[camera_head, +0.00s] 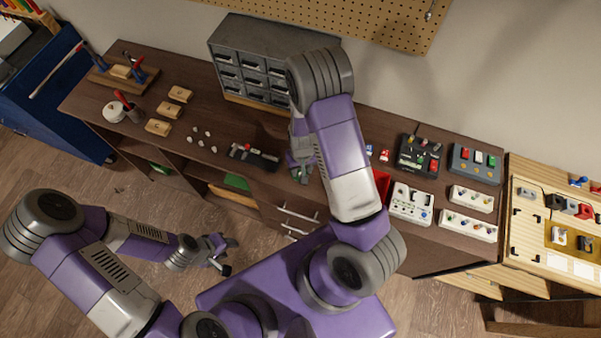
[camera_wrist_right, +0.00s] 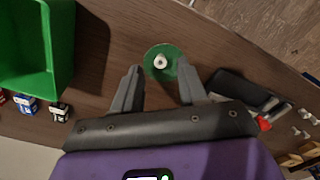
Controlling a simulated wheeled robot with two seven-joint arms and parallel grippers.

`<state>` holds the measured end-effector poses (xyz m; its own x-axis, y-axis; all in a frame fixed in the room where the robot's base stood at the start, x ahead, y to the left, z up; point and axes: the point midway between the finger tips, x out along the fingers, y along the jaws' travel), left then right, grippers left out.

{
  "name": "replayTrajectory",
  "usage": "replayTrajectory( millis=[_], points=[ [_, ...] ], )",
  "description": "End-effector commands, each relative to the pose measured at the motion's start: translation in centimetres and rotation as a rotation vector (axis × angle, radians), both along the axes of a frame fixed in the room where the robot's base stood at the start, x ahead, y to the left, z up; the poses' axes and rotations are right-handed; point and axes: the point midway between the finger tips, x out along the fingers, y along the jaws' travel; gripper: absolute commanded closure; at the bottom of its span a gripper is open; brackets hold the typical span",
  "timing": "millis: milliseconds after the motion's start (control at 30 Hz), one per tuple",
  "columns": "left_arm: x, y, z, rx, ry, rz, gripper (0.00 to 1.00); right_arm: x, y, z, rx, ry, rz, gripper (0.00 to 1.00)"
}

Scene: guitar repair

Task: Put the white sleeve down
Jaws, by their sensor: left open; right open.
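A small white sleeve (camera_wrist_right: 161,62) sits on a round green disc (camera_wrist_right: 151,53) in the right wrist view. My right gripper (camera_wrist_right: 158,75) is open, with its two fingers apart on either side of the near part of the disc. The sleeve shows just beyond the gap between the fingertips, and no finger is seen touching it. In the head view my right gripper (camera_head: 301,174) is low over the bench's front part, and the sleeve cannot be made out there. My left gripper (camera_head: 224,256) is open and empty, off the bench in front.
A green bin (camera_wrist_right: 62,50) stands left in the wrist view. A black tool holder (camera_head: 254,156) lies left of my right gripper. A grey drawer cabinet (camera_head: 233,62) stands behind. White pedal boxes (camera_head: 411,203) are on the right. Several wooden blocks (camera_head: 158,127) lie on the left.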

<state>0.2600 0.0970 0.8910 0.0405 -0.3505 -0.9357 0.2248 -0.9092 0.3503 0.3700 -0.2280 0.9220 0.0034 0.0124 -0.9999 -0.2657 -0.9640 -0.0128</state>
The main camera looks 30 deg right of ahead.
Motion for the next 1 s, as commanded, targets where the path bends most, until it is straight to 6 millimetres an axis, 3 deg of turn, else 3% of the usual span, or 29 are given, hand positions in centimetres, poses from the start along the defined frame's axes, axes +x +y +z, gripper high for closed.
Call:
replayTrajectory(
  millis=[200,467,733,1000],
  points=[
    [0.0,0.0,0.0,0.000,-0.001,0.000,0.57,0.0,0.1,-2.6,0.001,0.001,0.001,0.58],
    [0.1,0.0,0.0,0.000,-0.001,0.000,0.57,0.1,0.1,-2.8,0.001,-0.001,0.001,0.58],
    [0.1,0.0,0.0,0.000,-0.001,0.000,0.57,0.1,0.1,-2.8,0.001,-0.001,0.001,0.99],
    [0.0,0.0,0.0,0.000,-0.001,0.000,0.57,0.1,0.1,-2.8,0.001,0.000,0.001,1.00]
  ],
)
